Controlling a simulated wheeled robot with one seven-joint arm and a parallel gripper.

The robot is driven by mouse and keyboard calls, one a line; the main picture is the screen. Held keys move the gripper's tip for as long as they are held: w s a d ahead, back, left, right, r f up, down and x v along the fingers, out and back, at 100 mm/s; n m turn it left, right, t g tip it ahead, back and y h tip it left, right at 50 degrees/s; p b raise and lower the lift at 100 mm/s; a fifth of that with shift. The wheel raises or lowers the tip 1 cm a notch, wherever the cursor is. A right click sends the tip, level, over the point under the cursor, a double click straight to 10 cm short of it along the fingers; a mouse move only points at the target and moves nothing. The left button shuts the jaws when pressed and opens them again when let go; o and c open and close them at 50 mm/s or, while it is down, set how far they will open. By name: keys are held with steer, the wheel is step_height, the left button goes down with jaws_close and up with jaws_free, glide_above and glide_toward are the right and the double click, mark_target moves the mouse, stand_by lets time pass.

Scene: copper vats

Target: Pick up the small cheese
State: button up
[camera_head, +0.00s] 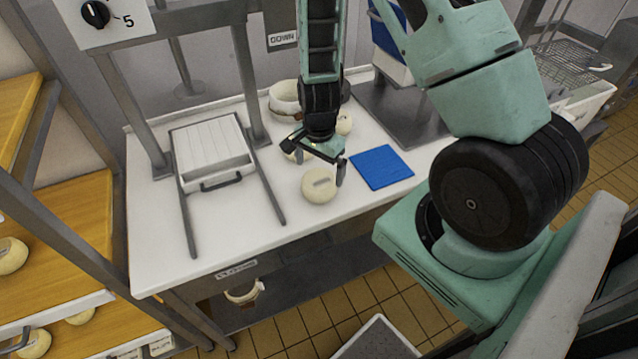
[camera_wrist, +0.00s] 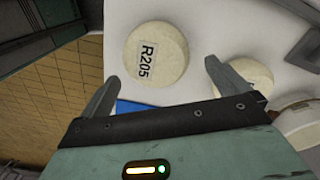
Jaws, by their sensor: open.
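A round, pale cheese (camera_head: 319,188) sits near the front of the white table, close below my gripper. In the wrist view this cheese (camera_wrist: 172,45) has a label reading R205. My gripper (camera_head: 321,170) is open above the table, with nothing between its fingers. In the wrist view, the fingertips (camera_wrist: 162,72) point toward the labelled cheese, one to each side of its near edge. A second cheese (camera_head: 291,154) lies behind, partly hidden by my gripper. I cannot tell whether any touches a finger.
A blue mat (camera_head: 381,167) lies right of the front cheese. A white slatted press tray (camera_head: 211,150) with metal rails stands left. A round white tub (camera_head: 284,99) is at the back. A metal plate (camera_head: 402,115) lies back right. The table's front left is clear.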

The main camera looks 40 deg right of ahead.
mark_target(320, 177)
steer(key=shift+s+f+p, duration=0.2)
steer(key=shift+f+p, duration=0.85)
steer(key=shift+f, duration=1.65)
steer(key=c, duration=1.1)
steer(key=shift+c, duration=0.2)
